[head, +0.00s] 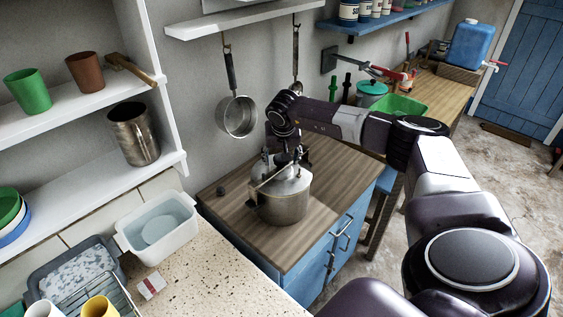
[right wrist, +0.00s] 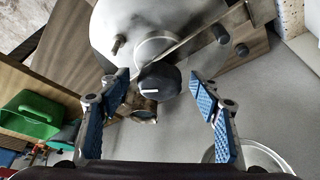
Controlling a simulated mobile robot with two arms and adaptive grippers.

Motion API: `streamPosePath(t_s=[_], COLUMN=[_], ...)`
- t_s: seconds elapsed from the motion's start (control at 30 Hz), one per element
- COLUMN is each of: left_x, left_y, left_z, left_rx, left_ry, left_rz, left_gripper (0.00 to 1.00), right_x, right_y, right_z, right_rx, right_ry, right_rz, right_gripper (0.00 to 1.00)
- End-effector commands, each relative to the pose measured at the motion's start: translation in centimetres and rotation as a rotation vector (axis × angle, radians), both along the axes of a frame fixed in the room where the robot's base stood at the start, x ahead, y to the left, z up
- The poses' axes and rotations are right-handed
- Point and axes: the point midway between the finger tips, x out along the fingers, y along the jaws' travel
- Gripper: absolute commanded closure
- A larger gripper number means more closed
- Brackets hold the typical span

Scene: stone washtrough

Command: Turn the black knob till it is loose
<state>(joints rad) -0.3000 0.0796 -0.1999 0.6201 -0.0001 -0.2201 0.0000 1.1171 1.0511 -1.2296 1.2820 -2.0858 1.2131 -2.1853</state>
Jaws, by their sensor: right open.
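The black knob (right wrist: 160,82) has a white line on its top and shows in the right wrist view, over the steel pot's lid (right wrist: 125,25). My right gripper (right wrist: 159,78) is open, with one blue-padded finger on each side of the knob and a visible gap to it. In the head view the steel pot (head: 284,205) stands on the wooden top of a blue cabinet, and my right gripper (head: 286,158) points down over its lid. The knob is hidden there behind the gripper. My left gripper is not in view.
A small dark round item (head: 221,191) lies on the wooden top (head: 240,228) left of the pot. A small pan (head: 237,117) hangs on the wall behind. A white basin (head: 157,228) stands on the speckled counter at left. A green tub (head: 405,108) is behind my right arm.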

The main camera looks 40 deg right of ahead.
Motion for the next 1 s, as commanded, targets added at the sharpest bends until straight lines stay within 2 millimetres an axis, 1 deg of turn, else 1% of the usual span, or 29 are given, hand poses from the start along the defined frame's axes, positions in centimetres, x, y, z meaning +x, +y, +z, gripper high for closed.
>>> streamPosePath(t_s=[0.27, 0.4, 0.53, 0.63, 0.97, 1.0], left_x=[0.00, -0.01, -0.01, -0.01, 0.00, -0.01], left_y=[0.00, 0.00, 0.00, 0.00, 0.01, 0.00], left_z=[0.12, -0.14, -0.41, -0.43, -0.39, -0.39], left_rx=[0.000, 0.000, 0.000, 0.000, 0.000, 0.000], left_ry=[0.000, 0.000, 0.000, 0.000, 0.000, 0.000], left_rz=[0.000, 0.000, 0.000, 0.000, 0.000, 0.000], left_gripper=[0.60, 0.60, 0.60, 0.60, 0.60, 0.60], right_x=[0.21, 0.21, 0.13, 0.05, 0.01, 0.01], right_y=[0.19, 0.15, 0.06, 0.02, 0.00, 0.00], right_z=[0.05, -0.03, -0.06, 0.02, 0.03, 0.03], right_rx=[0.001, 0.001, 0.000, -0.001, 0.000, 0.000], right_ry=[-0.001, -0.001, -0.001, 0.000, 0.000, 0.000], right_rz=[-0.339, -0.536, -0.678, -0.721, -0.722, -0.722], right_gripper=[0.42, 0.42, 0.42, 0.42, 0.42, 0.45])
